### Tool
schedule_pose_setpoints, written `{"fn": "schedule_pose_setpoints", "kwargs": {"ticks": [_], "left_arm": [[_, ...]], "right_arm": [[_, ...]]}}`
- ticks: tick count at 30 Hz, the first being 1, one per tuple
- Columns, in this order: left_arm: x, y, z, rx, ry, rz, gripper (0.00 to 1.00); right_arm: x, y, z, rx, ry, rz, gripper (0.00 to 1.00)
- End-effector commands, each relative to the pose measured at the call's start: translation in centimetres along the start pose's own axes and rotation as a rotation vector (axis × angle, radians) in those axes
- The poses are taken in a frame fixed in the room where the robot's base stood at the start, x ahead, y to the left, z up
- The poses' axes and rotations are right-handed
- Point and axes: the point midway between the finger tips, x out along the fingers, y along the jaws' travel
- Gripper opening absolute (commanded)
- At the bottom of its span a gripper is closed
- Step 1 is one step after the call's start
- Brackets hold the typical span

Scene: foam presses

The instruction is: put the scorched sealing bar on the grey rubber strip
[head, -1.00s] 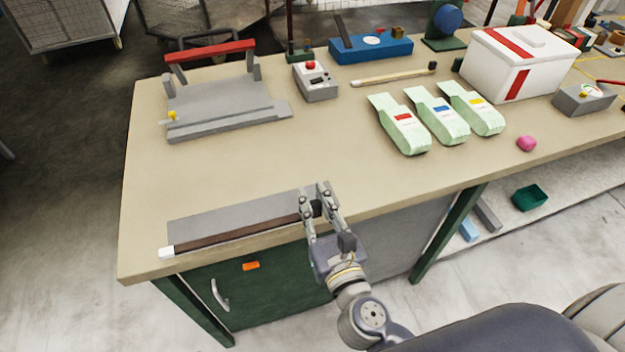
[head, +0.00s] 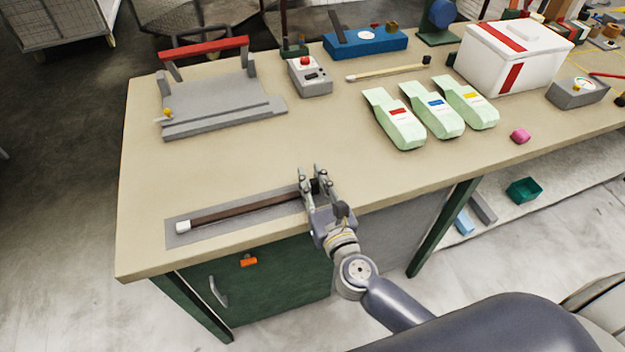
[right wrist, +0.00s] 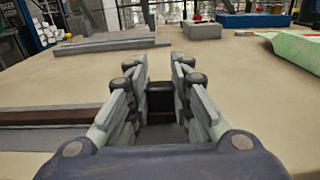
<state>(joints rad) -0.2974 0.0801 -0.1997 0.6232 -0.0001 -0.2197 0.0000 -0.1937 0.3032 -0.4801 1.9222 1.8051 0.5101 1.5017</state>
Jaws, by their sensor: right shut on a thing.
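The scorched sealing bar (head: 250,209) is a long dark brown bar with a white block at its left end. Over most of its length it appears within the outline of the grey rubber strip (head: 182,241), which lies flat near the table's front edge. Whether the bar touches the strip or hovers just above it, I cannot tell. My right gripper (head: 314,180) is shut on the bar's right end and hides it in the head view. In the right wrist view the bar (right wrist: 45,117) runs off left, with a dark end piece between the fingers (right wrist: 162,95). My left gripper is not in view.
A grey press (head: 215,100) with a red handle (head: 205,47) stands at the back left. A control box (head: 310,77), pale green packs (head: 398,122) and a pink lump (head: 520,136) stand farther right. The table between the strip and press is clear.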

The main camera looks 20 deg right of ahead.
Motion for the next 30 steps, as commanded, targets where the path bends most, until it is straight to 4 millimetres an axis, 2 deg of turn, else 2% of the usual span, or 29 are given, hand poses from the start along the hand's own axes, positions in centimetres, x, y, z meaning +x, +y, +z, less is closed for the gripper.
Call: {"fn": "schedule_pose_setpoints", "kwargs": {"ticks": [3,4,6,19,23,30], "left_arm": [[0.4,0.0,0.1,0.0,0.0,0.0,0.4],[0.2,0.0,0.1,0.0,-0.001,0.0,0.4],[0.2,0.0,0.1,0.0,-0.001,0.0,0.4],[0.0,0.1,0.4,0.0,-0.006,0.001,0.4],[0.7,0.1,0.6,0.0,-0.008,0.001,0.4],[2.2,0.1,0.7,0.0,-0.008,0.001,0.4]], "right_arm": [[0.0,0.0,-0.4,0.001,0.0,0.0,0.0],[0.0,0.0,-0.3,0.0,0.0,0.0,0.27],[0.0,0.0,-0.2,0.0,0.0,0.0,0.4],[-0.3,0.0,0.0,0.0,0.001,0.001,0.4],[-2.0,0.0,-0.3,0.0,0.002,0.001,0.4],[-6.6,0.1,-0.5,0.001,0.003,0.001,0.4]]}}
